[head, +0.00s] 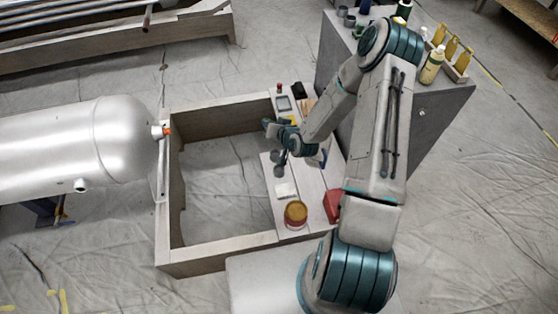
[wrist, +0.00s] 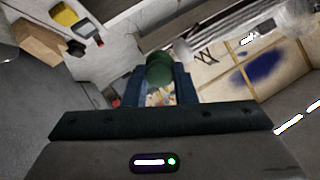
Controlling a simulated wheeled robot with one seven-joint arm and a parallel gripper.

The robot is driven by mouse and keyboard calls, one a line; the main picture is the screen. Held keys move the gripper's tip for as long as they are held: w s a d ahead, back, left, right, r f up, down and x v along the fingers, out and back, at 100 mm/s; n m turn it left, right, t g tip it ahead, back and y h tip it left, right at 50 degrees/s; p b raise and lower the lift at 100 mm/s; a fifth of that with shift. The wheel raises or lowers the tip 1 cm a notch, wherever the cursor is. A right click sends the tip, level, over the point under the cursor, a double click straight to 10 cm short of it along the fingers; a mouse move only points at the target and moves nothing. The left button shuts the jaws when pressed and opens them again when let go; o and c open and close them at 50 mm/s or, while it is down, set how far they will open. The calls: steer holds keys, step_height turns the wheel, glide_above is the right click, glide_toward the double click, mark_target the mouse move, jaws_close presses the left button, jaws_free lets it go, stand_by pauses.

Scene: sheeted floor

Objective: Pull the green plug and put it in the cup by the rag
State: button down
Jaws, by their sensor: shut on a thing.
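The green plug (wrist: 160,68) is between the two blue fingers of my gripper (wrist: 160,84) in the wrist view, and the gripper is shut on it. In the head view my gripper (head: 273,127) is over the right side of the wooden frame, and the plug cannot be made out there. Small grey cup-like shapes (head: 278,170) are just below the gripper in that view. A pale folded cloth (head: 286,190), perhaps the rag, lies on the plank below them. Whether the grey shapes are the cup is unclear.
A silver tank (head: 70,140) with an orange-tipped fitting (head: 165,131) is at the left. The wooden frame (head: 215,241) encloses open floor. A red-and-yellow tin (head: 295,214) and a red object (head: 332,206) are on the right side. A grey cabinet (head: 430,120) with bottles stands behind.

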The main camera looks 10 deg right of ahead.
step_height(320, 180, down, 19)
steer(key=d+n+g+h+b, duration=0.2)
steer(key=n+g+h+b, duration=0.2)
steer(key=g+b, duration=0.7)
steer(key=n+b, duration=0.1)
steer(key=b, duration=0.3)
steer(key=shift+w+d+g+b, duration=0.35)
steer(key=shift+w+g+b, duration=0.05)
steer(key=shift+f, duration=0.2)
steer(key=shift+f+b, duration=1.95)
steer(key=shift+f, duration=1.3)
steer(key=shift+f, duration=0.3)
steer(key=c, duration=1.1)
jaws_free()
